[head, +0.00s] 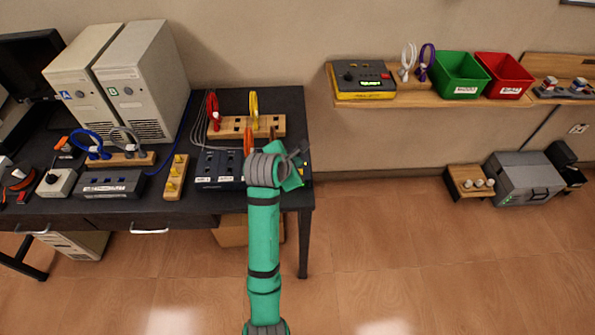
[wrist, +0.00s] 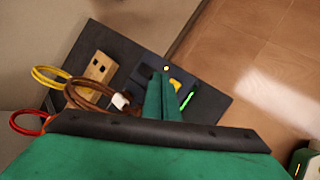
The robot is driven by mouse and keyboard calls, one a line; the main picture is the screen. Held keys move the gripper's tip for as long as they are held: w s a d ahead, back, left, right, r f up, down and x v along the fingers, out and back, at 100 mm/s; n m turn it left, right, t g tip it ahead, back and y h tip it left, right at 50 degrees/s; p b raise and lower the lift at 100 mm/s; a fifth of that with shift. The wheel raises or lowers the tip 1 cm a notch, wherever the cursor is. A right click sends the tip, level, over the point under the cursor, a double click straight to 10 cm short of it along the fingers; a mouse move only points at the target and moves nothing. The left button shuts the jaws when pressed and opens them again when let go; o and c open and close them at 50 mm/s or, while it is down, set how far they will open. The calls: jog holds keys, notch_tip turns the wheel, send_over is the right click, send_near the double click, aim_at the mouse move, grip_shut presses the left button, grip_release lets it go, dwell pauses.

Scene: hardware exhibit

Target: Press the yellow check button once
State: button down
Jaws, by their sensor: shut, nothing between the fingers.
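The yellow check button (wrist: 175,85) appears in the wrist view as a small yellow patch on a dark device, just right of my fingers and partly covered by them. A green lit strip (wrist: 187,99) and a small bright light are close by. In the head view my wrist and gripper hide the button. My gripper (wrist: 156,76) is shut and empty, its green fingers pointing down over the device beside the button. I cannot tell whether they touch it. In the head view my gripper (head: 296,164) is above the right end of the dark table (head: 297,105).
A brown cable loop (wrist: 88,94) and a wooden socket block (wrist: 99,68) are left of my fingers. A dark labelled box (head: 220,168) is beside my wrist. A wall shelf (head: 400,100) holds a yellow-black device and green and red bins.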

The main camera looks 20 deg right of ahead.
jog(key=shift+r, duration=1.8)
